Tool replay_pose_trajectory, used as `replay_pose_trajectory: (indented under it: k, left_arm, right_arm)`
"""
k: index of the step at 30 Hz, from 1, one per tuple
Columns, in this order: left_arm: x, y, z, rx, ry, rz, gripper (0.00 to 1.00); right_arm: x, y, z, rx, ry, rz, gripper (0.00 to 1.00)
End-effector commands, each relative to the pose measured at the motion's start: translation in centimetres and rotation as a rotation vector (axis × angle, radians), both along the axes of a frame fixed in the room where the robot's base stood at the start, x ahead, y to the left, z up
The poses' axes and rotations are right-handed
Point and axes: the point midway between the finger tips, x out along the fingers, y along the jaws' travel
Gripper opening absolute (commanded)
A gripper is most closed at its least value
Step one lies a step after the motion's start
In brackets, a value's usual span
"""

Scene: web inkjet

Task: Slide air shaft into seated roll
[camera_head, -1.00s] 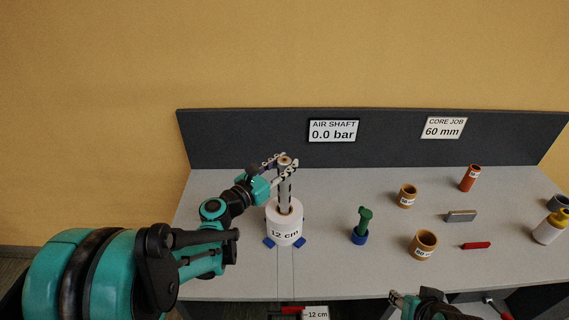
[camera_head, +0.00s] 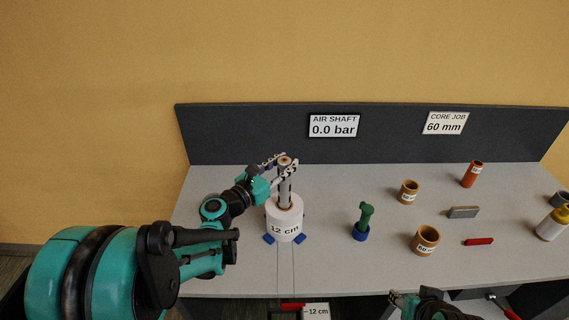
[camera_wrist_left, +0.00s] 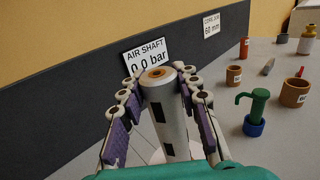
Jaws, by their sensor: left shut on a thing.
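The air shaft (camera_head: 285,184) is a grey upright cylinder with an orange-brown top. How deep the shaft sits in the roll is hidden. My right gripper (camera_head: 402,300) shows only partly at the bottom edge.
A green pump-like tool (camera_head: 365,217) on a blue base stands right of the roll. The sign (camera_head: 334,125) reads AIR SHAFT 0.0 bar.

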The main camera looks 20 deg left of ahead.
Motion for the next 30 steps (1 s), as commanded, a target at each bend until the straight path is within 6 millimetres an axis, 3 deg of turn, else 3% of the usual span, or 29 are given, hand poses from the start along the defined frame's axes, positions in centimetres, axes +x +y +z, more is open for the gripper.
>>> replay_pose_trajectory:
  k: [30]
  left_arm:
    - [0.0, 0.0, -2.4, -0.001, 0.0, 0.0, 0.0]
  right_arm:
    - [0.0, 0.0, -2.2, 0.0, 0.0, 0.0, 0.4]
